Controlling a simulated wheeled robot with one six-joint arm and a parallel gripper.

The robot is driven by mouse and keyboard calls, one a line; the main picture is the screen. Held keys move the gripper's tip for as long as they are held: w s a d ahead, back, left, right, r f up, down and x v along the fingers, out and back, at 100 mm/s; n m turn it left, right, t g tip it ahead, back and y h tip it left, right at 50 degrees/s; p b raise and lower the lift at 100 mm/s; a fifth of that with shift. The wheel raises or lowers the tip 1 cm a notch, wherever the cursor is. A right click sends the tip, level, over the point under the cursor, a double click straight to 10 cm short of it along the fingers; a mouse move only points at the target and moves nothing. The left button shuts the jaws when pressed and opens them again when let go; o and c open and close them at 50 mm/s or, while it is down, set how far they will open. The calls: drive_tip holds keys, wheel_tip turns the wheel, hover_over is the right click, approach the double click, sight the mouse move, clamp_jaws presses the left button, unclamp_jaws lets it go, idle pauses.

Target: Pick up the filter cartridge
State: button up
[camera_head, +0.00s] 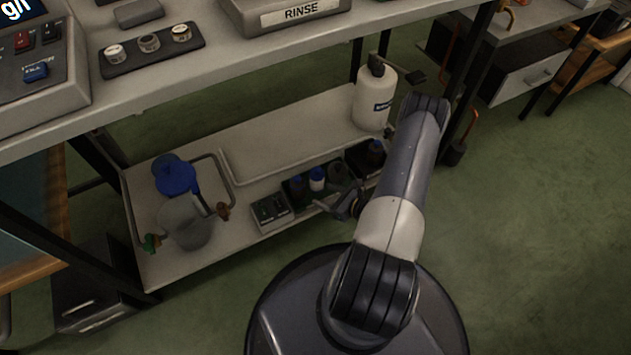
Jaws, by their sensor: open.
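I cannot tell for certain which thing is the filter cartridge. On the lower shelf, a small white bottle with a blue cap (317,180) stands in a dark tray among dark bottles. My arm reaches down from the right to the front of that shelf. My gripper (332,207) is small and dark here, open, low beside the front of the dark tray; its fingertips are hard to make out.
A large white bottle (374,100) stands at the shelf's right. A small grey switch box (272,211) sits beside the tray. The bench (215,85) overhangs the shelf. Green floor lies clear at right.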

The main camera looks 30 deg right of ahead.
sight(322, 180)
drive_tip(key=w+d+f+h, duration=0.1)
drive_tip(key=w+d+m+h+b, duration=0.1)
drive_tip(key=w, duration=0.1)
drive_tip(key=w+d+f+m+t+h, duration=0.1)
drive_tip(key=w, duration=0.1)
drive_tip(key=shift+f+b, duration=0.3)
drive_tip(key=shift+f, duration=0.05)
drive_tip(key=shift+r+b+x, duration=0.2)
drive_tip(key=shift+b+x, duration=1)
drive_tip(key=shift+x, duration=1.75)
drive_tip(key=shift+w, duration=0.1)
drive_tip(key=c, duration=0.8)
